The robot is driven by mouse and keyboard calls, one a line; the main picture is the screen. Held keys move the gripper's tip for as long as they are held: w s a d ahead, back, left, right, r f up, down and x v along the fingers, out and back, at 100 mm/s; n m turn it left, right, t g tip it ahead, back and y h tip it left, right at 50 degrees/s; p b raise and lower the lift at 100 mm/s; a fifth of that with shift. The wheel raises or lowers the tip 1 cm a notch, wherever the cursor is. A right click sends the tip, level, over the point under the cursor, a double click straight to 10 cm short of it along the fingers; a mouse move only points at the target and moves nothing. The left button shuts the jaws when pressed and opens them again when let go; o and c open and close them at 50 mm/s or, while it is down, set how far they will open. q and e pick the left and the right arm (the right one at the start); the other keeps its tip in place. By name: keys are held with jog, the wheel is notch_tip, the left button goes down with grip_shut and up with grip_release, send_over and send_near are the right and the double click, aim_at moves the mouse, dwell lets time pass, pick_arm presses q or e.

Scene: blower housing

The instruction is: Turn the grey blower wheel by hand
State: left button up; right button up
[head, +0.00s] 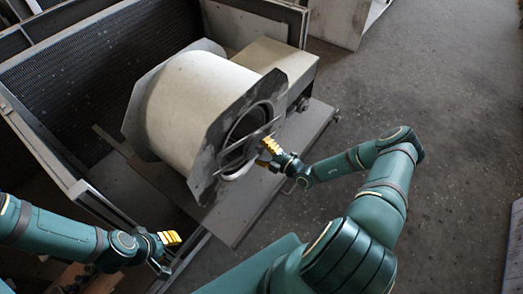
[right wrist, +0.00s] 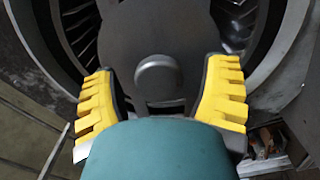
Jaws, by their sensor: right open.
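The blower housing (head: 190,105) is a pale drum between grey side plates, seen in the head view. The grey blower wheel (head: 243,124) shows as dark rings inside its round opening, partly covered by a grey bar or plate. In the right wrist view the wheel's vanes (right wrist: 78,28) show on both sides of a dark central plate with a rounded hub (right wrist: 158,76). My right gripper (head: 269,147) is at the opening, its yellow fingers spread either side of the hub; I cannot tell whether they touch anything. My left gripper (head: 168,240) is away from the housing, lower left; its jaw gap is unclear.
The housing stands on a grey base plate (head: 245,205) with a pale box (head: 275,62) behind it. A metal frame with mesh walls (head: 60,75) encloses the left and back. Bare dark floor (head: 430,90) lies open to the right.

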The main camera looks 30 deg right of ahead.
jog(key=v, duration=1.2)
jog(key=shift+a, duration=0.1)
